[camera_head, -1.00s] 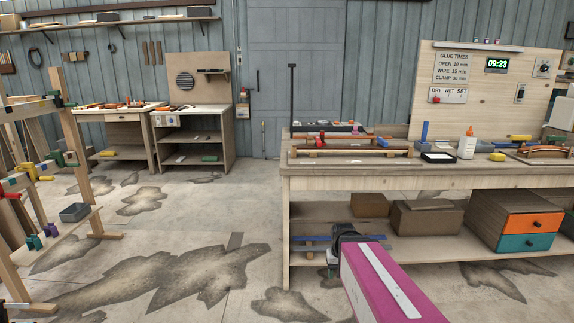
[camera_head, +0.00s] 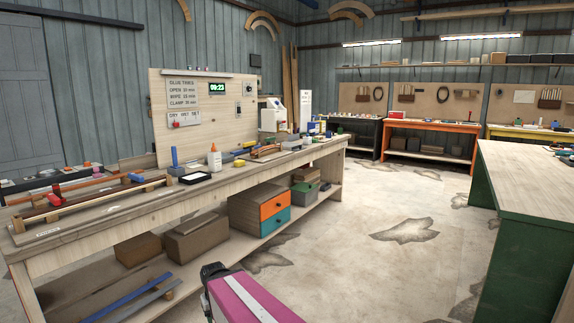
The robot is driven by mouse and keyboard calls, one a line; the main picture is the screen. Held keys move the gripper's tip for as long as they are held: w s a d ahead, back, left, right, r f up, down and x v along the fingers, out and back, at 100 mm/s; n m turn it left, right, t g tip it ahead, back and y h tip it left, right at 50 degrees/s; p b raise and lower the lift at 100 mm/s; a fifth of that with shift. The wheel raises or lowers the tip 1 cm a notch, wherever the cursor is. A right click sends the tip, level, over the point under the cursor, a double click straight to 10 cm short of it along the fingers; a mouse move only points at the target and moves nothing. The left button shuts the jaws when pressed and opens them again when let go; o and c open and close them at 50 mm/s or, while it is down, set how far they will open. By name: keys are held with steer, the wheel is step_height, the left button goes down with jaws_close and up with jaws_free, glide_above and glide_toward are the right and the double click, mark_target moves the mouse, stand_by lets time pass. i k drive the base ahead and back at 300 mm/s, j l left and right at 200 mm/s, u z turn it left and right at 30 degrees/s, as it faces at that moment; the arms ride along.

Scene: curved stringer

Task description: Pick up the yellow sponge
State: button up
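A small yellow block (camera_head: 240,162), which looks like the sponge, lies on top of the long wooden workbench (camera_head: 150,205), right of the white glue bottle (camera_head: 214,158). Another yellow item (camera_head: 249,144) lies a little behind it; it is too small to identify. My pink arm reaches in from the bottom edge, and its dark end, with my gripper (camera_head: 213,272), is low in front of the bench, well apart from the yellow block. The fingers cannot be made out.
The lower shelf holds cardboard boxes (camera_head: 195,237) and an orange-and-teal drawer unit (camera_head: 272,208). A green-sided bench (camera_head: 520,245) stands at right. Open floor (camera_head: 350,265) lies between the benches.

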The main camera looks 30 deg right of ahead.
mark_target(239, 163)
steer(key=z, duration=0.55)
steer(key=i+l+u, duration=0.15)
steer(key=i+l, duration=0.2)
steer(key=i+l+u, duration=0.15)
steer(key=i+l, duration=0.15)
steer(key=i+l+u, duration=0.1)
steer(key=i+l, duration=0.2)
steer(key=l, duration=0.15)
steer(key=i+l+u, duration=0.15)
steer(key=i+l, duration=0.15)
steer(key=l, duration=0.15)
steer(key=i+l+u, duration=0.15)
steer(key=l, duration=0.3)
steer(key=i, duration=0.1)
